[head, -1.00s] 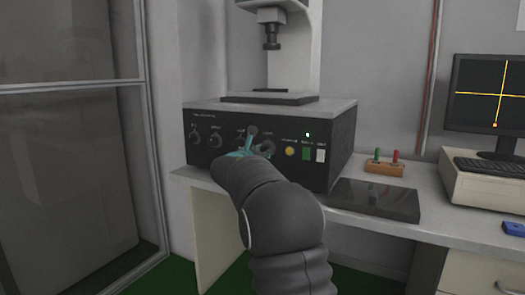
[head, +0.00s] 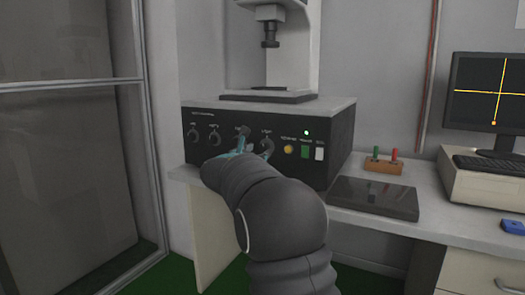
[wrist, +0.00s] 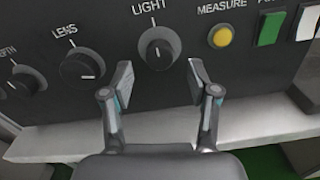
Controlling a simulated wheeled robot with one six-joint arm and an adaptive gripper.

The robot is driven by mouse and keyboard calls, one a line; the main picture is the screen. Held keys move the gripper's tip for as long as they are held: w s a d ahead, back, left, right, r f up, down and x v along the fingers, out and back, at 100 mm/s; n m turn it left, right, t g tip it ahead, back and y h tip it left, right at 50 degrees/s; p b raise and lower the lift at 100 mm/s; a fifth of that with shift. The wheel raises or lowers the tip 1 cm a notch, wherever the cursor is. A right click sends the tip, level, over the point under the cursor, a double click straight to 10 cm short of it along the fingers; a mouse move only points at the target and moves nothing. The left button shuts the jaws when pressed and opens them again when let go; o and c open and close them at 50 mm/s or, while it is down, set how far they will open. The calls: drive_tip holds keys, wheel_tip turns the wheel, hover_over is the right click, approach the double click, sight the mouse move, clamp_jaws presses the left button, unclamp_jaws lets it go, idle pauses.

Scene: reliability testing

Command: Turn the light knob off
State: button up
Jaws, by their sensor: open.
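The light knob (wrist: 160,47) is a round black knob on the dark front panel, under the label LIGHT. In the wrist view its pale mark points roughly down. My gripper (wrist: 160,78) is open and empty, with one finger on either side just below the knob in the picture. No finger clearly touches it. In the head view the light knob (head: 267,146) is at the panel's middle, partly behind my gripper (head: 249,149).
The lens knob (wrist: 82,69) is left of the light knob; the yellow measure button (wrist: 221,36) and green switch (wrist: 270,28) are right. A small green lamp (head: 306,132) glows. The bench edge (wrist: 60,143) runs below the panel. A dark flat plate (head: 372,198) lies right.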

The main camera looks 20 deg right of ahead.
drive_tip(key=v, duration=0.8)
drive_tip(key=shift+s, duration=0.2)
drive_tip(key=shift+a, duration=0.1)
drive_tip(key=s+a+f+m+g+y, duration=0.2)
drive_tip(key=s+f+m+g+y, duration=0.4)
drive_tip(key=s+f+m, duration=0.85)
drive_tip(key=s+a+f+m+y, duration=0.1)
drive_tip(key=s+a+m+y, duration=0.1)
drive_tip(key=s, duration=0.7)
drive_tip(key=s+a+f+m+y, duration=0.1)
drive_tip(key=s+a+m+y, duration=0.2)
drive_tip(key=s, duration=0.6)
drive_tip(key=s+a+f+m+y, duration=0.1)
drive_tip(key=s+a+m+y, duration=0.2)
drive_tip(key=s+a, duration=0.3)
drive_tip(key=shift+s+f+m+t, duration=0.35)
drive_tip(key=shift+s+m, duration=0.2)
drive_tip(key=shift+s, duration=1.25)
